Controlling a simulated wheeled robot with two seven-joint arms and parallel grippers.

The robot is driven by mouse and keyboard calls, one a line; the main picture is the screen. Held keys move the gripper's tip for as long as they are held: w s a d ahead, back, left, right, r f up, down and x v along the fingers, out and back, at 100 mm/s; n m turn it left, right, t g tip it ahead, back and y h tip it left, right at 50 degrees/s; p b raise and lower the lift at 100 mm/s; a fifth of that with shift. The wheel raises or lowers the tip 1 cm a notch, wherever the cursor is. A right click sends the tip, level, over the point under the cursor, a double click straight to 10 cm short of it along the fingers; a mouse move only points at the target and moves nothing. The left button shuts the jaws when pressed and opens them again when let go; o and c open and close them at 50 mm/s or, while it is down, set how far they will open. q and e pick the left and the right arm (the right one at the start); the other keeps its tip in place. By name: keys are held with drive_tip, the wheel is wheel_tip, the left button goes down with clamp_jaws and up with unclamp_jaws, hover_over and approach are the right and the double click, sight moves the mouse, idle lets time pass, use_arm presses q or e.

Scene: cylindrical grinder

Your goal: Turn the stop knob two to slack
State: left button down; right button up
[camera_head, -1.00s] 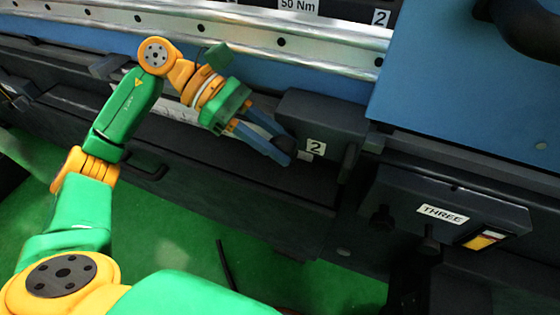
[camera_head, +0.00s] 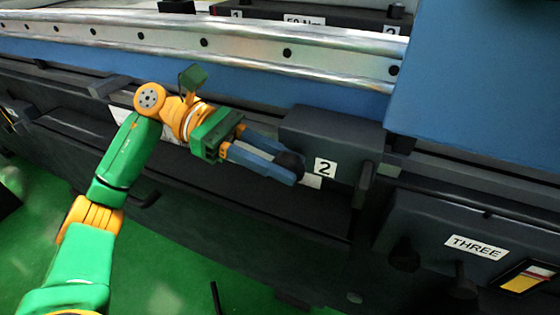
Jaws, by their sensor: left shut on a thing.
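The stop knob two (camera_head: 291,163) is a small dark round knob on the front of a dark block (camera_head: 335,135) that carries a white label "2" (camera_head: 325,167). My left gripper (camera_head: 288,171) reaches in from the left with its blue-grey fingers closed around the knob. The fingers hide part of the knob, so its exact turn position cannot be read. My right gripper is not in view.
A dark box labelled "THREE" (camera_head: 476,247) with more dark knobs (camera_head: 404,257) stands at the lower right. A pale metal rail (camera_head: 240,47) runs across above the block. A blue panel (camera_head: 470,90) fills the upper right. Green floor (camera_head: 190,270) lies below.

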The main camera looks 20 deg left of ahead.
use_arm(q)
drive_tip(key=c, duration=0.9)
unclamp_jaws()
drive_tip(key=shift+a, duration=0.1)
drive_tip(key=v, duration=0.7)
